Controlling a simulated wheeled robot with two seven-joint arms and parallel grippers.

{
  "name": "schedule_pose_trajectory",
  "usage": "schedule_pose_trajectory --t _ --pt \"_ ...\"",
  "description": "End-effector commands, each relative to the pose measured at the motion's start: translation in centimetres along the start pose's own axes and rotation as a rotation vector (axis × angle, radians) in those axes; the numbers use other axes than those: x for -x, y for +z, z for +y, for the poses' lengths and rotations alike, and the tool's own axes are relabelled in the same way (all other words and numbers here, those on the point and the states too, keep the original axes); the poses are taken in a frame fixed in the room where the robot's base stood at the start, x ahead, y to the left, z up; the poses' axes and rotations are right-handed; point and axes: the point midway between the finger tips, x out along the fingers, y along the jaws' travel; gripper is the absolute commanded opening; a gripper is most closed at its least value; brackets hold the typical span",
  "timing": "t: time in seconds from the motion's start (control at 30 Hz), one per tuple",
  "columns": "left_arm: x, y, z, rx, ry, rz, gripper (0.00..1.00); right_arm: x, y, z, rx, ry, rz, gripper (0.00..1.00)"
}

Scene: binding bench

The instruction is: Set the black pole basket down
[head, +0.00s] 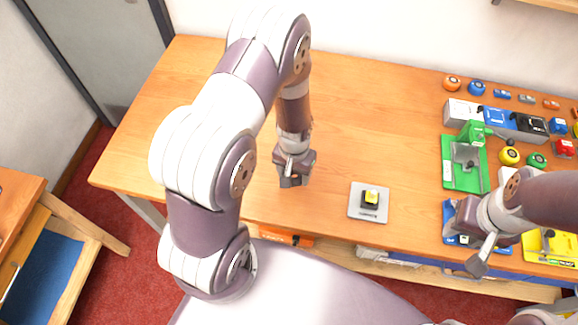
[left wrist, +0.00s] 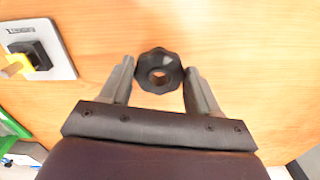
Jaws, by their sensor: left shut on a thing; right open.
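The black pole basket (left wrist: 147,82), a dark lobed ring with a round hole, sits between the fingertips of my left gripper (left wrist: 160,72) in the left wrist view. My left gripper is shut on it. In the head view my left gripper (head: 293,182) points down over the front part of the wooden bench (head: 355,135), and the basket is hard to make out there. I cannot tell whether the basket touches the bench top. My right gripper (head: 478,262) is open at the right, near the blue and yellow trays.
A grey plate (head: 356,212) with a yellow-and-black piece (head: 370,198) lies right of my left gripper. A green fixture (head: 462,160), several colored boxes and small parts fill the bench's right side.

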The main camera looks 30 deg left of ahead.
Motion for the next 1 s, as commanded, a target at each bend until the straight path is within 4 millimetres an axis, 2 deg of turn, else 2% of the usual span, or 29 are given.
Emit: schedule_pose_trajectory --t 0.03,0.1,0.23,0.5,0.87,0.9,0.93,1.0 --pt "-0.5 -0.5 -1.3 0.007 0.000 -0.004 0.32 0.6 -0.1 0.0 0.000 0.000 0.000 0.43" --pt "-1.5 -1.2 -2.7 0.005 0.000 -0.003 0.32 0.9 -0.1 0.0 0.000 0.000 0.000 0.43" --pt "-2.6 -1.9 -4.1 0.000 0.000 -0.001 0.32 1.1 -0.1 0.0 0.000 0.000 0.000 0.43" --pt "-6.6 -2.0 -4.3 -0.002 0.000 -0.002 0.32 2.2 -0.2 0.0 0.000 0.000 0.000 0.43" --pt "-7.3 -2.0 -4.3 -0.001 0.000 0.000 0.32 1.6 -0.2 0.0 0.000 0.000 0.000 0.43" --pt "-7.2 -2.1 -4.3 -0.001 0.000 0.000 0.74 1.8 -0.2 0.0 0.000 0.000 0.000 0.43" --pt "-7.1 -2.1 -4.3 -0.001 0.000 0.000 0.84 1.8 -0.2 0.0 0.000 0.000 0.000 0.43" --pt "-7.1 -2.0 -4.3 -0.001 0.000 0.000 0.87 1.8 -0.2 0.0 0.000 0.000 0.000 0.43"
